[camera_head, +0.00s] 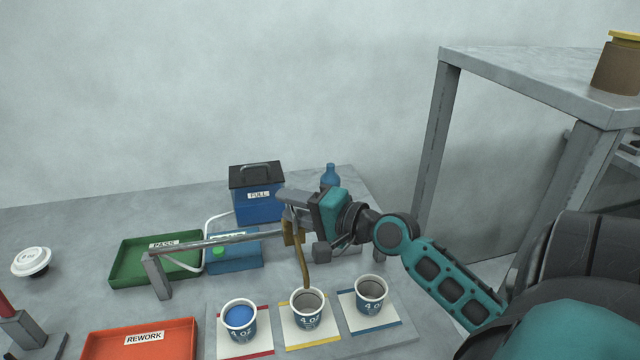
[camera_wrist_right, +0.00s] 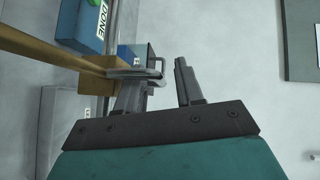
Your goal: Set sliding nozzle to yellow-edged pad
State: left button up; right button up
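The sliding nozzle is a brass tube (camera_head: 301,262) hanging from a grey rail (camera_head: 220,241). Its lower tip appears over the cup (camera_head: 309,313) on the yellow-edged pad (camera_head: 294,339), the middle of three pads. My right gripper (camera_head: 291,203) is at the rail's right end, beside the top of the nozzle. In the right wrist view its two fingers (camera_wrist_right: 160,90) stand apart. A small metal loop handle (camera_wrist_right: 150,73) by the brass part (camera_wrist_right: 60,55) lies at the left finger; I cannot tell whether they touch. My left gripper is out of view.
A blue-filled cup (camera_head: 239,318) stands on the red-edged pad and another cup (camera_head: 370,293) on the blue-edged pad. A green PASS tray (camera_head: 130,263), orange REWORK tray (camera_head: 105,346), and blue FULL box (camera_head: 257,204) surround the rail. A metal-legged shelf (camera_head: 433,130) rises at right.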

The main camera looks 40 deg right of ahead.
jog(key=b+v, duration=0.2)
jog(key=v, duration=1)
jog(key=shift+s+b, duration=0.15)
jog(key=shift+b, duration=0.25)
